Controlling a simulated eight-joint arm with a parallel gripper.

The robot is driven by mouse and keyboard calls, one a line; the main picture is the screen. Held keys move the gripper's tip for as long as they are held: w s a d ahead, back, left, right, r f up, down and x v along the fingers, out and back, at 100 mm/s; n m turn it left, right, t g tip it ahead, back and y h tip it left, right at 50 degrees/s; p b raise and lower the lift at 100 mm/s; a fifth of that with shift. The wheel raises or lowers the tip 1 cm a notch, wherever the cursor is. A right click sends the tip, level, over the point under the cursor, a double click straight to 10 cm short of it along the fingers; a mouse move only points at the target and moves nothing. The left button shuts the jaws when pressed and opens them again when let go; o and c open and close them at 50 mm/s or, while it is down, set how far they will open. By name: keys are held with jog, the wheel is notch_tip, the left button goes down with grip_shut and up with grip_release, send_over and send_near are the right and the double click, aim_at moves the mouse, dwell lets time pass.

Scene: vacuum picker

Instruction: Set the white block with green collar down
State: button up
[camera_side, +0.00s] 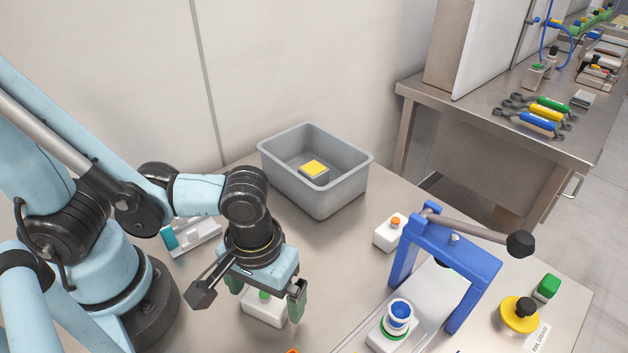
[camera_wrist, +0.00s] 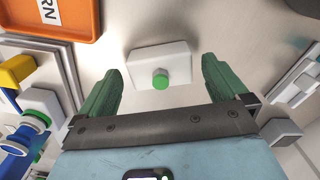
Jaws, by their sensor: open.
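In the side view the fingers partly hide this box.
The blue press (camera_side: 470,258) with its black-knobbed lever stands right of my gripper. A white box with an orange button (camera_side: 389,238) is behind it. A grey bin (camera_side: 342,190) holds a yellow-topped block. An orange tray (camera_wrist: 75,18) lies at the wrist view's upper left.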

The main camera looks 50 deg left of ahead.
jog(key=shift+r, duration=5.3)
jog(key=w+a+r+m+t, duration=0.1)
jog(key=w+a+m+t, duration=0.3)
jog(key=w+a+t, duration=0.3)
jog(key=w+a, duration=0.5)
jog(key=a, duration=0.2)
jog(key=shift+a, duration=0.3)
